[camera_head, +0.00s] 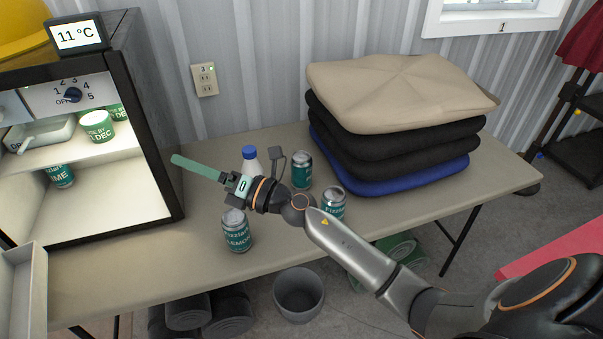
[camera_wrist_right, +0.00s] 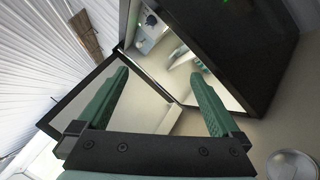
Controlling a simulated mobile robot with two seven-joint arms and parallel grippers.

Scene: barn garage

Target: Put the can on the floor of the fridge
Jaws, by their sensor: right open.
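The small fridge (camera_head: 155,130) stands open at the left of the table. Its pale floor (camera_head: 95,205) has a can marked "ME" (camera_head: 62,176) at the back left. Three teal Fizzland cans stand upright on the table: a lemon can (camera_head: 237,232) in front, one behind (camera_head: 301,172) and one (camera_head: 333,206) partly hidden by my right arm. My right gripper (camera_head: 178,159) is open and empty, above the table with its fingers pointing left to the fridge opening. In the right wrist view the fingers (camera_wrist_right: 158,73) are apart with nothing between them. My left gripper is out of view.
A shelf (camera_head: 60,146) in the fridge holds a green-labelled tub (camera_head: 97,124) and a pale dish (camera_head: 40,134). The open fridge door (camera_head: 30,290) reaches over the front left. A blue-capped bottle (camera_head: 250,155) and stacked cushions (camera_head: 395,95) stand on the table.

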